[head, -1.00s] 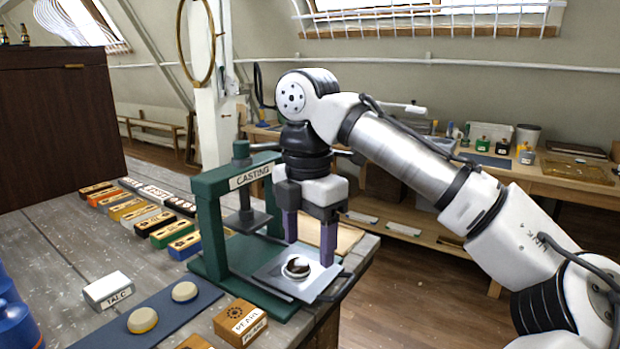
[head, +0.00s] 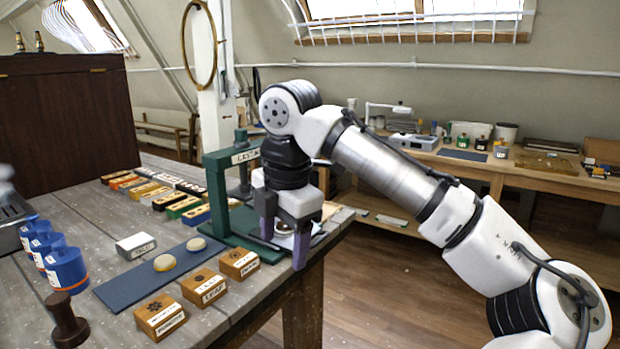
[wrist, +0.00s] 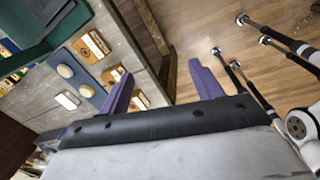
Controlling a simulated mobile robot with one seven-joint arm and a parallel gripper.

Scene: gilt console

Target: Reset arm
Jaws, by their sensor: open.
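My gripper (head: 284,248) hangs from my raised arm at the table's right edge, in front of the green casting press (head: 222,200). Its purple fingers are apart with nothing between them. In the wrist view my gripper (wrist: 162,80) is also open, with the wooden floor and table edge beyond it. The gripper partly hides the press's plate and the small round dark piece (head: 284,227) on it.
Wooden blocks (head: 211,287) stand near the table's front edge. A blue mat (head: 130,284) carries two round pieces, with a white block (head: 136,245) behind. Blue containers (head: 66,267) and a dark stamp (head: 68,320) stand at left. Open floor lies right of the table.

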